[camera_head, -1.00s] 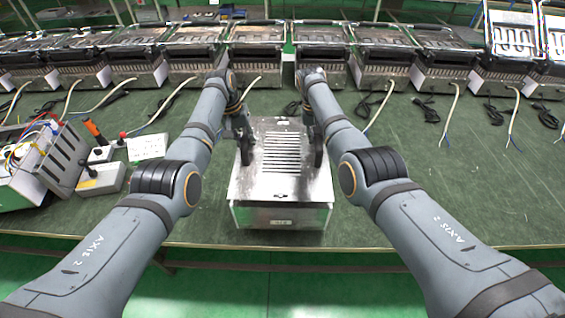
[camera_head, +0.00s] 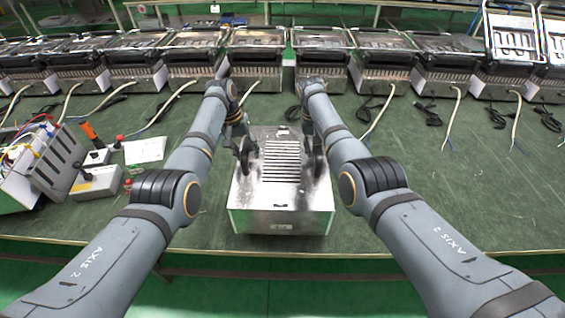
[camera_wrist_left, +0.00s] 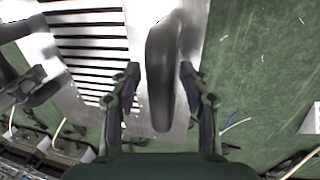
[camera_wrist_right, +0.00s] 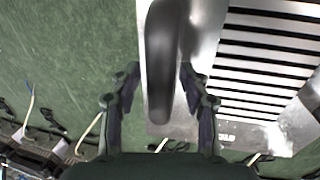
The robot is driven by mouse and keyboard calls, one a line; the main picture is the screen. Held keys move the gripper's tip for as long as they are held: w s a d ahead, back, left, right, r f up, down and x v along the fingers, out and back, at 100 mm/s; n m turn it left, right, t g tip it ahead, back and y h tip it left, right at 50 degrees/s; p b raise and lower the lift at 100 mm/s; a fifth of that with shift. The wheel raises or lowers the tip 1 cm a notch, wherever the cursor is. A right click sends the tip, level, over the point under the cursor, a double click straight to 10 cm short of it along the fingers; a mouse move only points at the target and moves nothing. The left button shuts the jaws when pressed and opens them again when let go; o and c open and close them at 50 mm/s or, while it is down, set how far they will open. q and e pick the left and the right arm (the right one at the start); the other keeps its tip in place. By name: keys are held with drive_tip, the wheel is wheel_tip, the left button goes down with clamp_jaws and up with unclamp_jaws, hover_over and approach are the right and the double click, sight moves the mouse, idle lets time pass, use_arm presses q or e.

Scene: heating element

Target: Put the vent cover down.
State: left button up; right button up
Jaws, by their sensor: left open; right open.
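The vent cover (camera_head: 281,192) is a shiny metal box lid with a row of dark slots and two black upright handles. It sits level on the green table in the head view. My left gripper (camera_head: 241,142) is open, with its fingers on either side of the left handle (camera_wrist_left: 162,75). My right gripper (camera_head: 314,145) is open, with its fingers on either side of the right handle (camera_wrist_right: 161,70). Gaps show between fingers and handles in both wrist views. Whatever is beneath the cover is hidden.
A row of metal heater units (camera_head: 257,60) with white cables stands along the back. A small grey box (camera_head: 97,183) and an opened wired unit (camera_head: 35,165) lie at the left. The table (camera_head: 450,190) is clear at the right.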

use_arm(q)
wheel_tip(320, 180, up, 12)
drive_tip(key=a, duration=0.2)
drive_tip(key=shift+a+f, duration=0.15)
drive_tip(key=shift+f, duration=0.05)
use_arm(e)
wheel_tip(320, 180, up, 12)
drive_tip(key=a, duration=0.2)
drive_tip(key=shift+a, duration=0.15)
use_arm(q)
drive_tip(key=shift+f, duration=0.1)
use_arm(e)
drive_tip(key=shift+f, duration=0.15)
